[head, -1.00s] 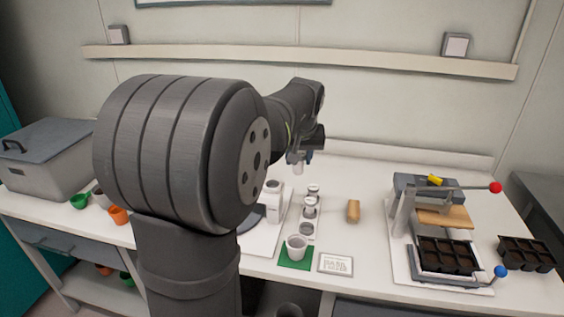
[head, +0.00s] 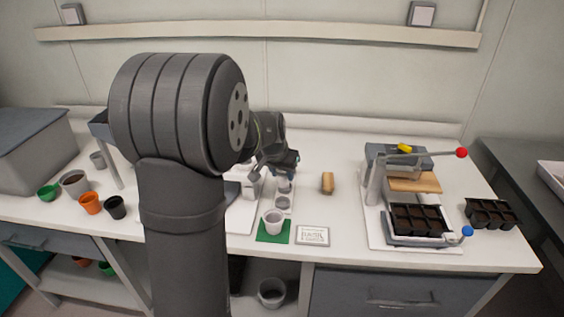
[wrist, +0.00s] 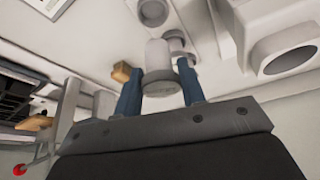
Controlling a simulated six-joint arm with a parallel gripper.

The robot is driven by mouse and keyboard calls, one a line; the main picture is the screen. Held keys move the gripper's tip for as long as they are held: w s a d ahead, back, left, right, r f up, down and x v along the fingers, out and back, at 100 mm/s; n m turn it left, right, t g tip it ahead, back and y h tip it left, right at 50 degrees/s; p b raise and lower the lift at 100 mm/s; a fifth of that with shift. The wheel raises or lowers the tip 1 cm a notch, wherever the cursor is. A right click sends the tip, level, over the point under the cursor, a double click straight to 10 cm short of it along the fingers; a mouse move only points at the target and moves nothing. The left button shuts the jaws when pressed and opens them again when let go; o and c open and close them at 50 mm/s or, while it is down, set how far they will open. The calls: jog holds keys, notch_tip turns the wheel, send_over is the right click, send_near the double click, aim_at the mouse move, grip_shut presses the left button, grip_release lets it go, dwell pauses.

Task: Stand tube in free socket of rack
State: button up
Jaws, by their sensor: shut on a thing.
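My gripper (head: 284,163) is above the rear of the rack, partly hidden by my own arm. In the wrist view its two blue fingers (wrist: 159,80) are shut on a pale grey tube (wrist: 158,58) with a wider round end towards the camera. The rack (head: 282,211) is a narrow pale strip; a round grey socket (head: 283,203) near its front looks empty. Another tube (wrist: 176,37) shows beside the held tube in the wrist view, partly covered by it. I cannot tell whether the held tube touches the rack.
A white cup (head: 273,222) stands on a green mat (head: 262,238) in front of the rack, beside a sign card (head: 312,236). A white device (head: 248,178) is close on the left. A wooden block (head: 327,183) and a lever press (head: 375,190) stand to the right.

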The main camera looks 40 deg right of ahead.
aim_at(281, 187)
jog(key=shift+f, duration=3.15)
jog(key=shift+f, duration=0.9)
jog(key=o, duration=1)
jog(key=shift+o, duration=0.2)
jog(key=shift+r, duration=4.25)
jog(key=shift+f, duration=0.1)
jog(key=shift+f, duration=3.75)
